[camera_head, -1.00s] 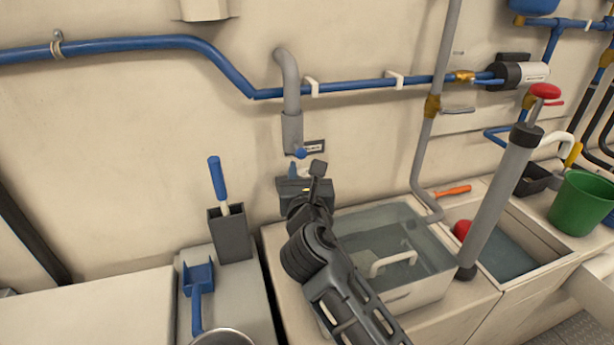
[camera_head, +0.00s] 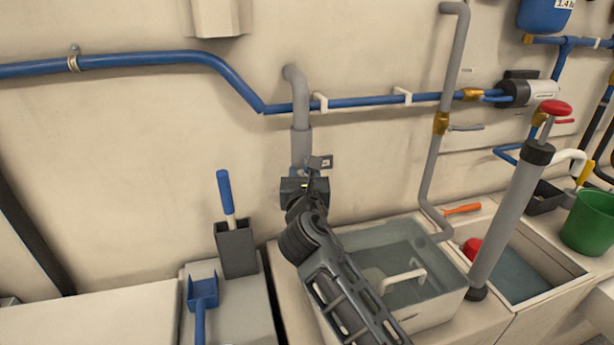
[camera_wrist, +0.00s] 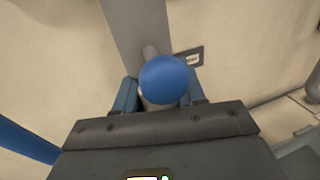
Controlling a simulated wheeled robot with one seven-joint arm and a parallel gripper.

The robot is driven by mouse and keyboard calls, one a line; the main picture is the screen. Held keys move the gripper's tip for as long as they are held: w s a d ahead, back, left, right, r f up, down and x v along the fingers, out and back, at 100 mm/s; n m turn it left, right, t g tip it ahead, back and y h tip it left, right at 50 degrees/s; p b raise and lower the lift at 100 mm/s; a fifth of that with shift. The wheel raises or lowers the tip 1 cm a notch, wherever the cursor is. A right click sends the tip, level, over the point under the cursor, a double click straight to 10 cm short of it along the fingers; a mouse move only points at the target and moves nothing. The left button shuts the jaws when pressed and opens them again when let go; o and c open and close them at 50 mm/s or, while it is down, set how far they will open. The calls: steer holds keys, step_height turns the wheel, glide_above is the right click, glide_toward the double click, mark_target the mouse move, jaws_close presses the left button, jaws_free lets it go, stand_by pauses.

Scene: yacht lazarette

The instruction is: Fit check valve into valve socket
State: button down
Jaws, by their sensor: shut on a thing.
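The grey valve socket (camera_head: 301,143) is the lower end of a grey pipe that comes down the wall. In the wrist view it is the wide grey tube (camera_wrist: 137,22) at the top. A round blue knob (camera_wrist: 165,78) on a short grey stem sticks out in front of it. My gripper (camera_head: 297,174) is right below the socket, with its blue fingers (camera_wrist: 126,96) shut on a pale grey piece (camera_wrist: 156,104), seemingly the check valve. The knob covers most of this piece, and my gripper hides it in the head view. I cannot tell whether it has entered the socket.
A blue pipe (camera_head: 365,102) crosses the wall near the socket. A water-filled basin (camera_head: 440,300) and a grey hand pump (camera_head: 510,215) stand at right. A grey holder (camera_head: 237,250) with a blue-handled tool stands at left. A small label (camera_wrist: 190,58) is beside the socket.

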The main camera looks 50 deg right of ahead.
steer(key=shift+w+x, duration=0.25)
steer(key=shift+x, duration=1)
steer(key=shift+a, duration=0.15)
steer(key=shift+p, duration=0.75)
steer(key=shift+f+b, duration=0.9)
steer(key=shift+f, duration=0.6)
stand_by(0.6)
steer(key=c, duration=0.6)
jaws_free()
steer(key=shift+a, duration=0.1)
steer(key=v, duration=0.7)
steer(key=shift+s+a+b, duration=0.25)
steer(key=shift+s+b, duration=0.05)
steer(key=shift+b, duration=0.05)
